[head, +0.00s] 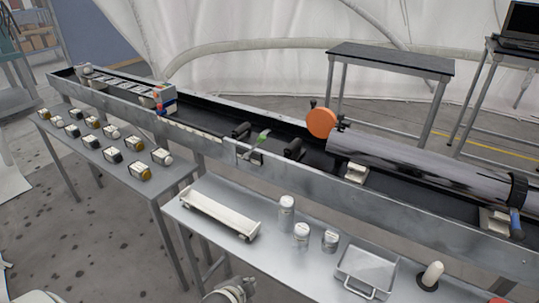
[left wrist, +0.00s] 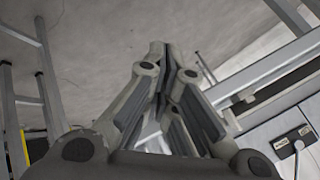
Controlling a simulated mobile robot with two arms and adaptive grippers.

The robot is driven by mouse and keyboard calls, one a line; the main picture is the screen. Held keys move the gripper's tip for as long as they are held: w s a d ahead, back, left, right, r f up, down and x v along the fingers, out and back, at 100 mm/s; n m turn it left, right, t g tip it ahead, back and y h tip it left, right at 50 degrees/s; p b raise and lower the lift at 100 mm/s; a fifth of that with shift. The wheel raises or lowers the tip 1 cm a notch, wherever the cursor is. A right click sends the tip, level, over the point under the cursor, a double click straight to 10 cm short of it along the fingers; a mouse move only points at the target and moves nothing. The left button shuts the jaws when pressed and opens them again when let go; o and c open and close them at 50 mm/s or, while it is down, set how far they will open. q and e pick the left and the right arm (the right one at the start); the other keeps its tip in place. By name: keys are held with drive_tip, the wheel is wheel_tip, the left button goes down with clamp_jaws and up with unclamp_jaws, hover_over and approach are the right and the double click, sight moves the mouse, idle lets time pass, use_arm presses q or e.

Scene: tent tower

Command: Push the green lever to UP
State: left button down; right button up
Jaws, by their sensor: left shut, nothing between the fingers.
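My left gripper (head: 232,291) shows only in part at the bottom edge of the head view, in front of the near table and well apart from the lever. In the left wrist view my left gripper (left wrist: 168,62) has its fingers together, with nothing between them. I cannot make out the green lever in that view. My right gripper is not in view.
The long trough (head: 215,150) holds a large grey cylinder (head: 420,165) with an orange disc (head: 321,122). The near table (head: 185,225) bears a white tray (head: 220,211), several jars and a metal box (head: 366,270).

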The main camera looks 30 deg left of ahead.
sight(255, 147)
use_arm(q)
drive_tip(key=w+a+r+m+t, duration=0.2)
drive_tip(key=w+r+m, duration=0.1)
drive_tip(key=w+r, duration=0.1)
drive_tip(key=w+a+r+m+t, duration=0.1)
drive_tip(key=w+r+m+t, duration=0.1)
drive_tip(key=w+r, duration=0.2)
drive_tip(key=w+a+r+m+t, duration=0.2)
drive_tip(key=w+r+m, duration=0.1)
drive_tip(key=r, duration=0.4)
drive_tip(key=shift+w+a+r+m+t+y+b, duration=0.15)
drive_tip(key=shift+w+y+b, duration=0.05)
drive_tip(key=shift+w, duration=0.25)
drive_tip(key=shift+w+a+r+m+t+y+b, duration=0.15)
drive_tip(key=shift+w+y, duration=0.05)
drive_tip(key=shift+w, duration=0.2)
drive_tip(key=w+a+r+m+t+h, duration=0.1)
drive_tip(key=w+r+m, duration=0.4)
drive_tip(key=r, duration=0.5)
drive_tip(key=shift+a+r+m+t+h, duration=0.2)
drive_tip(key=shift+m+t+h, duration=0.3)
drive_tip(key=shift+m+t, duration=0.9)
drive_tip(key=shift+w, duration=0.15)
drive_tip(key=w, duration=0.9)
drive_tip(key=shift+w+a+r, duration=0.15)
drive_tip(key=shift+w+r, duration=0.1)
drive_tip(key=shift+w, duration=0.15)
drive_tip(key=shift+r+p, duration=0.1)
drive_tip(key=shift+p, duration=0.2)
